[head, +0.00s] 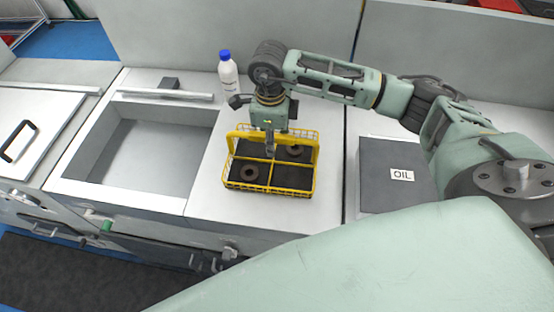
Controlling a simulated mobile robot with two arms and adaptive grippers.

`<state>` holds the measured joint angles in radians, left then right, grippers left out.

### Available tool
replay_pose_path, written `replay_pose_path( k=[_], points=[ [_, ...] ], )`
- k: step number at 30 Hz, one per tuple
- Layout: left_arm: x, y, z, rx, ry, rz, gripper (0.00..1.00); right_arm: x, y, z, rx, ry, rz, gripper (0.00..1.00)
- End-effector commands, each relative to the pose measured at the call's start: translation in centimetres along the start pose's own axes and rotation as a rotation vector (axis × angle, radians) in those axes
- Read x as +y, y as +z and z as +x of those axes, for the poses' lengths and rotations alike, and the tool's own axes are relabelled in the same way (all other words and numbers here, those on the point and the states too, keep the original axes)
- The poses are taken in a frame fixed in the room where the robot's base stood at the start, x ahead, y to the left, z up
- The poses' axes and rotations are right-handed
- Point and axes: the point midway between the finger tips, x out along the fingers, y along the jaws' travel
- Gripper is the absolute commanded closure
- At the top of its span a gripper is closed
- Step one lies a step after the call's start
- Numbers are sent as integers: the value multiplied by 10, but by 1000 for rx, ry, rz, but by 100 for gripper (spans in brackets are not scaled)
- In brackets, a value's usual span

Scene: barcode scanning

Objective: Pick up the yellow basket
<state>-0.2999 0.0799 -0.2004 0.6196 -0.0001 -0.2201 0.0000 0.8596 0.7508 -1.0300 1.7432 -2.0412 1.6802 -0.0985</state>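The yellow basket (267,189) stands on the light counter near the middle of the head view. It is divided into compartments with dark bottoms. My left gripper is not in view.
A white bottle with a blue cap (228,73) stands behind the basket. An open sink-like basin (150,150) is to the left. A dark box labelled OIL (395,190) is to the right. Bare counter (235,215) lies in front of the basket.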

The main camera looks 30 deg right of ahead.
Motion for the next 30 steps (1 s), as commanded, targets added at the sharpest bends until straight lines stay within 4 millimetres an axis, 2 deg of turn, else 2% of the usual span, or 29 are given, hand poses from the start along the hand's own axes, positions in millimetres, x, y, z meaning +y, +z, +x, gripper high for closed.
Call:
replay_pose_path(
  k=[1,10,30],
  points=[
    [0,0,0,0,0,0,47,0,0,0,0,0,0,75],
    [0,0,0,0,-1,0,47,0,0,0,0,0,0,100],
    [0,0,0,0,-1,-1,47,0,1,-1,-3,-1,-1,100]
  ],
)
